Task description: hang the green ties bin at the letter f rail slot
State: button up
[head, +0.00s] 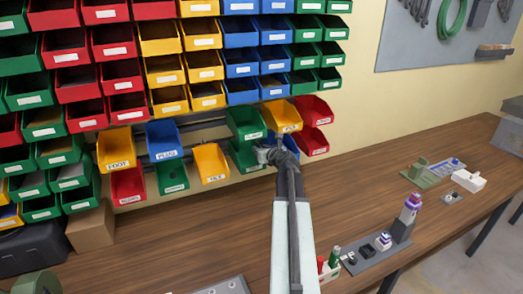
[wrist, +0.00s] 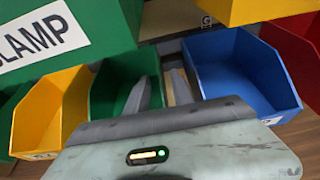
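A green bin (wrist: 112,92) sits low in the wrist view, between a yellow and a blue bin. Its front label is hidden there, so I cannot read whether it is the ties bin. It also shows in the head view (head: 242,158), in the lower hanging row, just left of my gripper (head: 273,153). In the wrist view the fingers of my gripper (wrist: 162,92) stand close together on either side of this bin's right wall and appear closed on it. A plate with the letter G (wrist: 207,20) shows above the blue bin. The letter f is not readable.
A green CLAMP bin (wrist: 55,35) hangs above and left, a yellow bin (head: 282,117) above and right. A blue bin (wrist: 240,75) is close on the right, a yellow bin (wrist: 45,112) on the left. The wooden bench (head: 225,225) is clear below the rails.

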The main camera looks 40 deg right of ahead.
jog(key=shift+s, duration=0.1)
jog(key=p+v, duration=0.2)
jog(key=v, duration=0.5)
jog(key=shift+s, duration=0.3)
jog(key=shift+a, duration=0.15)
